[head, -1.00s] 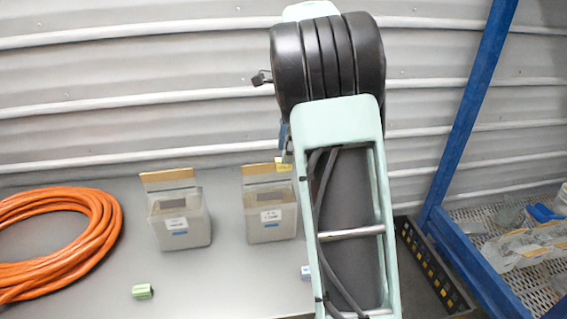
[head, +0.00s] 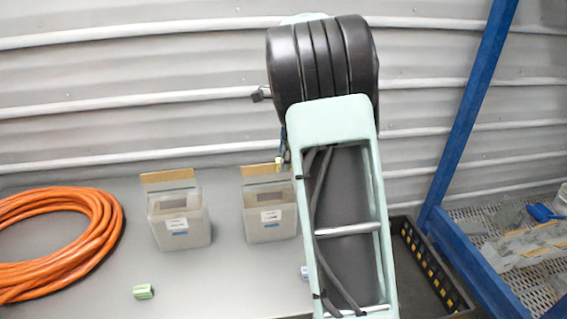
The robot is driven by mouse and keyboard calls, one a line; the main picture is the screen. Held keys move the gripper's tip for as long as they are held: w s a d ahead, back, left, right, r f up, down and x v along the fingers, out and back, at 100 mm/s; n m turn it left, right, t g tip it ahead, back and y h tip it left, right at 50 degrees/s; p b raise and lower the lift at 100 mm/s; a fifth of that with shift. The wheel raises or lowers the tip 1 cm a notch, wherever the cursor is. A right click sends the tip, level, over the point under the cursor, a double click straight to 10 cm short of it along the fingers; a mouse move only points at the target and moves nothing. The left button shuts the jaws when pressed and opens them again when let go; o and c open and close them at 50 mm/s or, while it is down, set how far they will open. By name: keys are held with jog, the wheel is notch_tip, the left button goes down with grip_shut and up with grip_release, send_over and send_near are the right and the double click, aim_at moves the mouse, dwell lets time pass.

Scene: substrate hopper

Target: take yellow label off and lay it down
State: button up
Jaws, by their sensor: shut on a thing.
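The yellow label (head: 278,164) shows as a small pale yellow patch at the top right of the right-hand bin (head: 270,222), close to its raised tan back flap. My gripper (head: 281,156) is mostly hidden behind my own arm. Only a dark bit of it shows, just above the label, and it is shut on the label. I cannot tell whether the label still touches the flap.
A similar bin (head: 181,226) with a tan flap stands to the left. A green block (head: 143,292) lies in front of it. An orange hose coil (head: 60,235) fills the left. A black crate (head: 428,262) and a blue rack post (head: 468,110) stand right.

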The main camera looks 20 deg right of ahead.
jog(key=shift+r, duration=0.1)
jog(key=shift+r, duration=0.55)
jog(key=s+d+r+b, duration=0.2)
jog(key=s+d+r, duration=0.6)
jog(key=s+r, duration=0.35)
notch_tip(320, 180, up, 7)
jog(key=p, duration=0.6)
jog(key=shift+a, duration=0.1)
dwell(0.4)
